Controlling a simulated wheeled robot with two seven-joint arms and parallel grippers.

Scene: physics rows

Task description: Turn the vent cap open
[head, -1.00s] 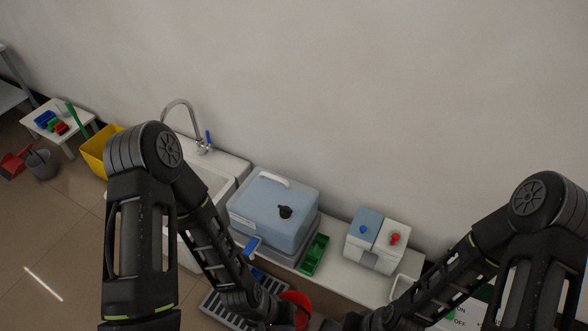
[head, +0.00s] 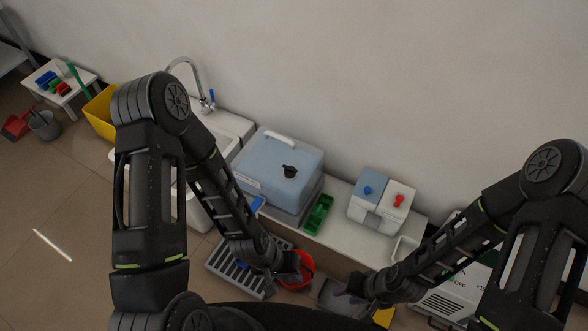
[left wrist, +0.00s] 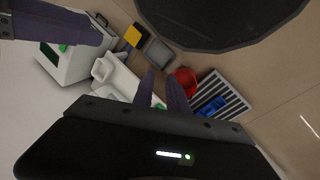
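The vent cap (head: 289,171) is a small black knob with a short lever on top of the blue-lidded tank (head: 255,165) in the head view. The lever points left. Both grippers are well away from the cap, low and near my body. My left gripper (head: 294,270) is beside the red bucket, and its slim fingers (left wrist: 163,82) lie close together in the left wrist view with nothing between them. My right gripper (head: 352,286) is at the lower middle; its fingers are too small and dark to read. The cap is not visible in the left wrist view.
A green tray (head: 318,215) and a blue-and-white container pair (head: 379,202) stand right of the tank on the counter. A sink with a faucet (head: 190,75) is to its left. A red bucket (head: 306,268) and a grey grate (head: 229,269) are in front. Space above the tank is clear.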

